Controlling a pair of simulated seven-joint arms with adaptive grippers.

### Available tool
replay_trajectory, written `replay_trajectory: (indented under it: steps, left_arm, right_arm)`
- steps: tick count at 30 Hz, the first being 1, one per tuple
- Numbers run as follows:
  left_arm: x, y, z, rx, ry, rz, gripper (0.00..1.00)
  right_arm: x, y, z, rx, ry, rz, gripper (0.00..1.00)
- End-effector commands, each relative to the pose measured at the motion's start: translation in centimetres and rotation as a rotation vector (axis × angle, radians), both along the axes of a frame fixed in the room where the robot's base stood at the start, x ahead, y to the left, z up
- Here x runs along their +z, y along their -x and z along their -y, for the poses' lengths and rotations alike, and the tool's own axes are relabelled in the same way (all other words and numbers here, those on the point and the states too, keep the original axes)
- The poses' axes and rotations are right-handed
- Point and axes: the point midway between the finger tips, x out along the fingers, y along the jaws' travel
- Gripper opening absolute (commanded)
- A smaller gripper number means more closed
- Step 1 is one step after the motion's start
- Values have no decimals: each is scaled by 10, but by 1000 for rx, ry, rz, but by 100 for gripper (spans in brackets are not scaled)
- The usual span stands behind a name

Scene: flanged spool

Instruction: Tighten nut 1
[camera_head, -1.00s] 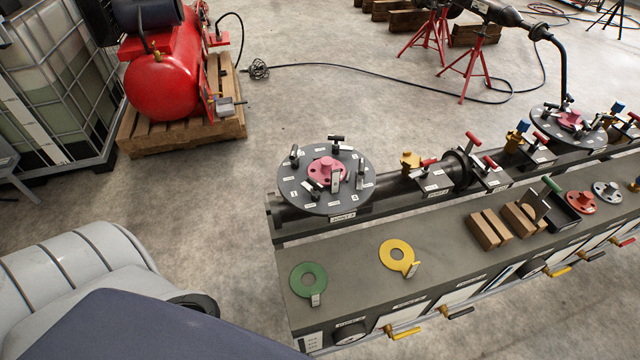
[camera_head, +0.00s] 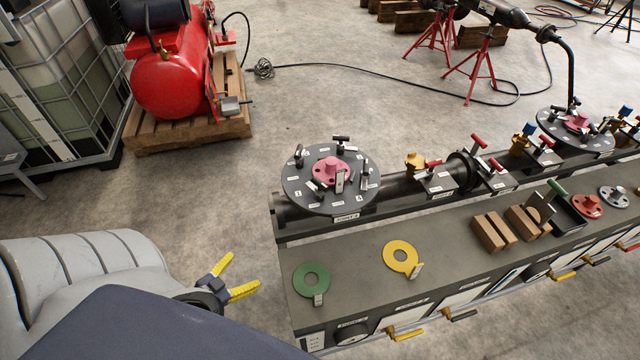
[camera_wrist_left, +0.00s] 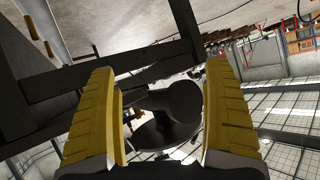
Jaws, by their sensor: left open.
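A round dark flange plate (camera_head: 310,197) with numbered white labels and several black T-handled nuts stands at the near end of the pipe. A pink flanged piece (camera_head: 331,168) sits at its middle. A label with a 1 (camera_head: 298,191) shows at the plate's left side; I cannot tell for certain which nut is nut 1. My left gripper (camera_head: 244,276) is open and empty, with yellow fingers, left of the bench and apart from the plate. In the left wrist view its fingers (camera_wrist_left: 162,115) are wide apart with nothing between them. My right gripper is not in view.
A green ring (camera_head: 299,285) and a yellow ring (camera_head: 390,261) lie on the bench top (camera_head: 350,285). Wooden blocks (camera_head: 489,235) and a red flange (camera_head: 587,212) lie farther right. A second plate (camera_head: 598,143) stands far right. Open floor (camera_head: 200,210) lies left of the bench.

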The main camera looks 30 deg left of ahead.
Motion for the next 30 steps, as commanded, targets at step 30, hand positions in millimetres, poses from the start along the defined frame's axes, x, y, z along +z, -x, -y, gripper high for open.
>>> replay_trajectory:
  steps: [30]
  left_arm:
    - [265,-101,104,-170,345,473,85]
  right_arm:
    - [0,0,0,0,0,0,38]
